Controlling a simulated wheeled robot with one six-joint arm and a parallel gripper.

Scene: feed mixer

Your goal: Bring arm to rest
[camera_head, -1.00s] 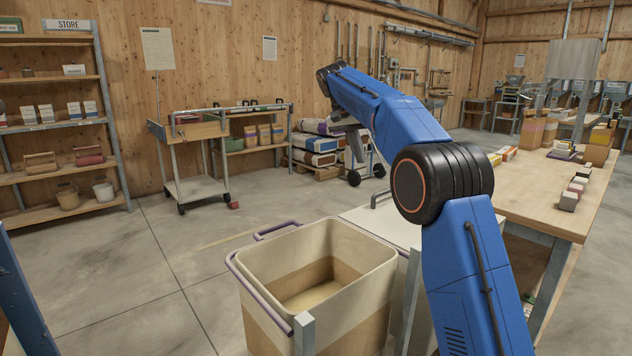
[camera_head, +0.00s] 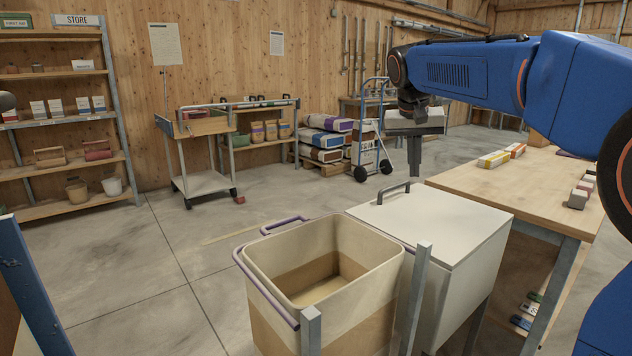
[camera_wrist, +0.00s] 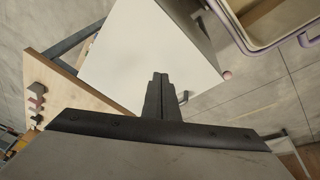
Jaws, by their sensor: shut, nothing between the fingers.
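My gripper (camera_head: 414,158) hangs fingers down at the end of my blue arm, above and behind the white lidded bin. In the wrist view my gripper (camera_wrist: 160,88) shows its two dark fingers together, with nothing between them. The white bin lid (camera_head: 430,220) is closed, with a dark handle on its far side. The lid also shows below the fingers in the wrist view (camera_wrist: 140,40). My gripper touches nothing that I can see.
An open beige tub (camera_head: 270,300) with purple handles stands left of the white bin. A wooden workbench (camera_head: 510,190) with small boxes is at right. A cart (camera_head: 205,182), sacks (camera_head: 322,138) and a shelf (camera_head: 60,203) stand further back.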

